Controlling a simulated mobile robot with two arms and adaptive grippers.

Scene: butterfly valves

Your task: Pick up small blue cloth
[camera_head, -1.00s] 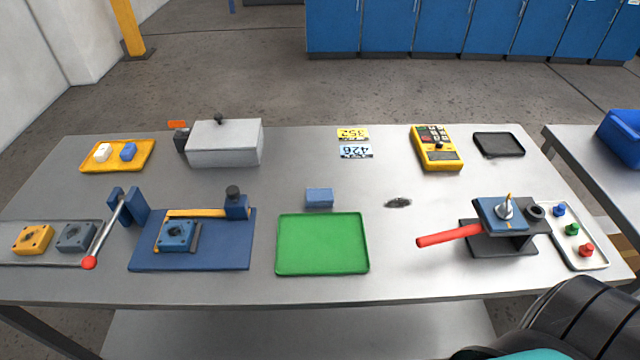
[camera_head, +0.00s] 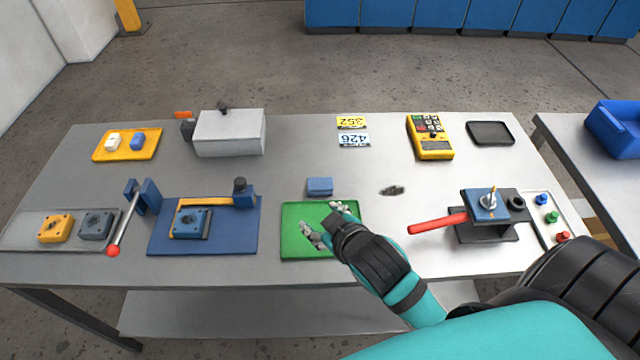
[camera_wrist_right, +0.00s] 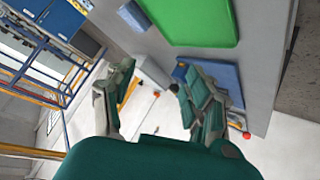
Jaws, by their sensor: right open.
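The small blue cloth (camera_head: 320,187) looks like a folded block and lies flat on the metal table, just behind the green tray (camera_head: 290,250). In the right wrist view the cloth (camera_wrist_right: 135,15) shows at the top, beside the green tray (camera_wrist_right: 200,20). My right gripper (camera_head: 324,221) is open and empty above the green tray, in front of the cloth and apart from it. Its spread fingers (camera_wrist_right: 152,82) also show in the wrist view, with nothing between them. My left gripper is not in view.
A blue fixture plate (camera_head: 230,240) lies left of the tray. A vise-like stand with a red handle (camera_head: 437,223) is at the right. A grey box (camera_head: 230,135), number plates (camera_head: 353,139) and a yellow meter (camera_head: 430,138) stand behind.

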